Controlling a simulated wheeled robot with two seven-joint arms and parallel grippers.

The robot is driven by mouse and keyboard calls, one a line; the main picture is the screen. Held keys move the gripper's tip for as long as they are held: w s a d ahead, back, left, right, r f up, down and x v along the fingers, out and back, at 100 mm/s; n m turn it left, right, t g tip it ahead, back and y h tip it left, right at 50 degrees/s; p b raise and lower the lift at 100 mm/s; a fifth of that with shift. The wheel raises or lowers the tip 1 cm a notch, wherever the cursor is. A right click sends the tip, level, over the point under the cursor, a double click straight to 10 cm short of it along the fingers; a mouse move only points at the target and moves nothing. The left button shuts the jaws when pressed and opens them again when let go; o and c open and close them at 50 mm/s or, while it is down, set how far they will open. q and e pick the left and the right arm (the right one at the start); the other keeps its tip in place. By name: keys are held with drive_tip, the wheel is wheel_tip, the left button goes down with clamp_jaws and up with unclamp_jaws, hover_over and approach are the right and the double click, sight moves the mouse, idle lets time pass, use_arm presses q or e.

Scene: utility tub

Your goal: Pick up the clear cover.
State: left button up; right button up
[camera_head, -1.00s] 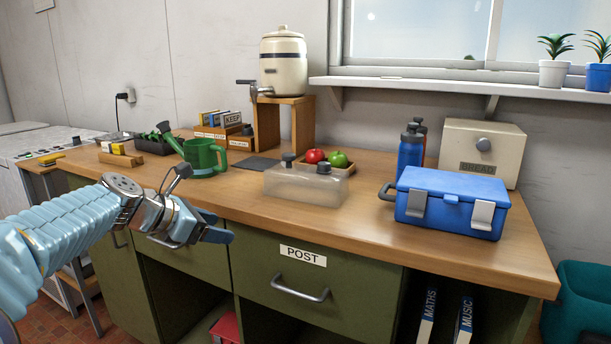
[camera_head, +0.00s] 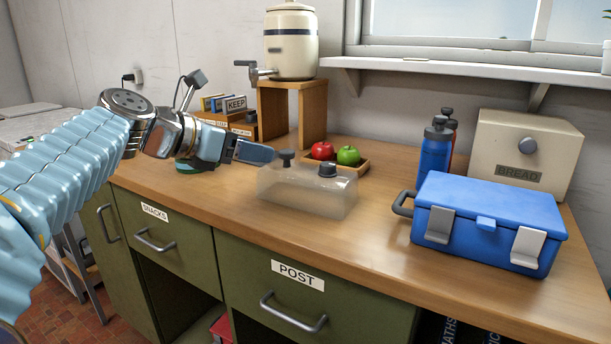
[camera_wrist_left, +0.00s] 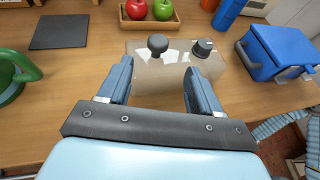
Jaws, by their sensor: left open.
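The clear cover (camera_head: 306,190) is a see-through box with dark knobs on top, standing on the wooden counter near its front edge. It also shows in the left wrist view (camera_wrist_left: 165,74), just beyond my fingers. My left gripper (camera_head: 258,152) is open and empty, above the counter at the cover's left end. In the left wrist view my gripper's two fingers (camera_wrist_left: 157,88) are spread, with the near part of the cover seen between them. I cannot tell whether they touch it. My right gripper is not in view.
A wooden tray (camera_head: 364,167) with a red apple (camera_head: 323,150) and a green apple (camera_head: 348,155) lies right behind the cover. A blue toolbox (camera_head: 490,218), bottles (camera_head: 436,150) and a bread box (camera_head: 525,150) stand right. The counter (camera_head: 220,195) is clear before the cover.

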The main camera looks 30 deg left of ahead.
sight(280, 154)
use_arm(q)
drive_tip(key=x, duration=0.8)
drive_tip(key=shift+a+f, duration=0.15)
drive_tip(key=shift+a, duration=0.05)
drive_tip(key=c, duration=1.1)
clamp_jaws()
